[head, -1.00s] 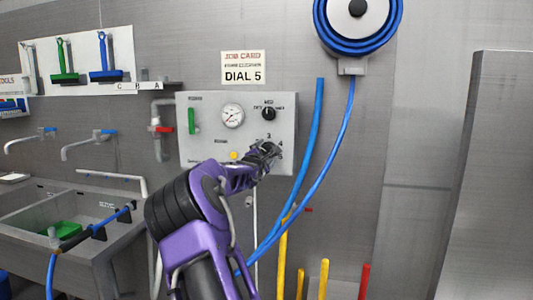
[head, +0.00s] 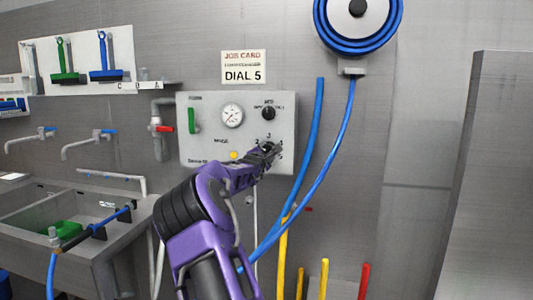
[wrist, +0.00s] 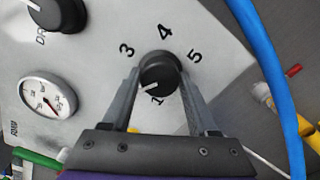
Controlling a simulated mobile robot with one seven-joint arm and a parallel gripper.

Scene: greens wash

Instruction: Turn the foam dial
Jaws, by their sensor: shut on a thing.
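The foam dial (wrist: 160,72) is a round black knob on a grey wall panel. In the wrist view the numbers 3, 4 and 5 show around its top, and a 1 below it. Its white mark points left and slightly down, between the 1 and the 3; my left finger covers the panel there. My gripper (wrist: 160,80) is shut on the dial, one finger on each side. A job card (head: 243,67) above reads DIAL 5.
The panel (head: 205,140) also has a second black knob (head: 268,113), a gauge (head: 232,115), a green handle (head: 191,120) and a yellow button (head: 234,155). Blue hoses (head: 312,150) hang close to its right. A sink (head: 125,228) stands at the left.

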